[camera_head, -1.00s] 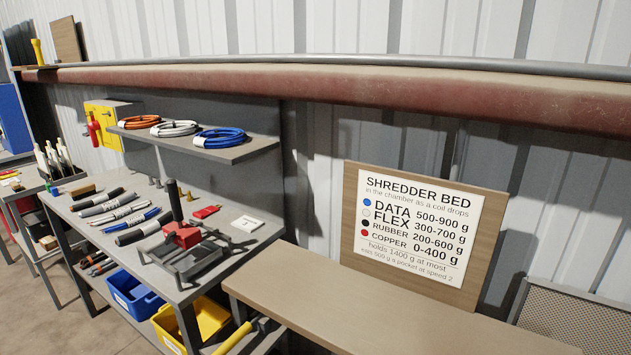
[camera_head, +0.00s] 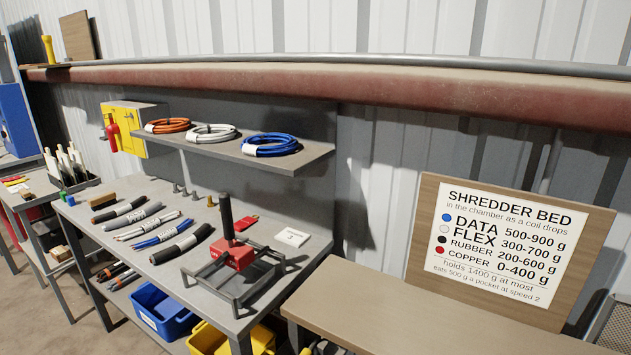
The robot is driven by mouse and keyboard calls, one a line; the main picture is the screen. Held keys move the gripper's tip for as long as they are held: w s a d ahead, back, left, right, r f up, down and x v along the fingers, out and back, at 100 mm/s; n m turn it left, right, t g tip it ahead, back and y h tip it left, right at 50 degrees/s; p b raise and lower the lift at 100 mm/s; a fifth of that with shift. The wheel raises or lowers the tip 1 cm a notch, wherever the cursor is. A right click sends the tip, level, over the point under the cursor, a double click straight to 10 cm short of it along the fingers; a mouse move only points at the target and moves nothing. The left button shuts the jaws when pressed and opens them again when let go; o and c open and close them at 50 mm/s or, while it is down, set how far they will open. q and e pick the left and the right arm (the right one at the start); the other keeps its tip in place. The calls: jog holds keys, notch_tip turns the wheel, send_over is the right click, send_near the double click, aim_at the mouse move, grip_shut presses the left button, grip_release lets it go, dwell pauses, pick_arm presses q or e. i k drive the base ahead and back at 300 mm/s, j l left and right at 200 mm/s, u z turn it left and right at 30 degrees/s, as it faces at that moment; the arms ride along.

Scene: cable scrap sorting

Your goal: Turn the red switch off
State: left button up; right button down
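A yellow box (camera_head: 126,117) is on the wall at the left, just left of the shelf with the cable coils. A red switch handle (camera_head: 112,131) is on the box's left side, with its wide red part near the top. It is small in the view, and I cannot tell its on or off position from any marking. Neither of my grippers is in view.
A grey workbench (camera_head: 258,318) carries several cable bundles (camera_head: 152,223), a red block with a black post (camera_head: 233,255) and a metal frame. A shelf (camera_head: 283,164) holds three coils above it. A wooden bench (camera_head: 365,315) and shredder sign (camera_head: 500,248) are at right.

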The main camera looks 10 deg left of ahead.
aim_at(112, 129)
jog(key=i+j, duration=0.1)
jog(key=j, duration=0.45)
jog(key=i+j, duration=0.1)
jog(key=j, duration=1.05)
jog(key=i+j, duration=0.15)
jog(key=j, duration=0.4)
jog(key=i+j, duration=0.1)
jog(key=j, duration=0.45)
jog(key=i+j, duration=0.1)
jog(key=j, duration=1)
jog(key=i, duration=0.05)
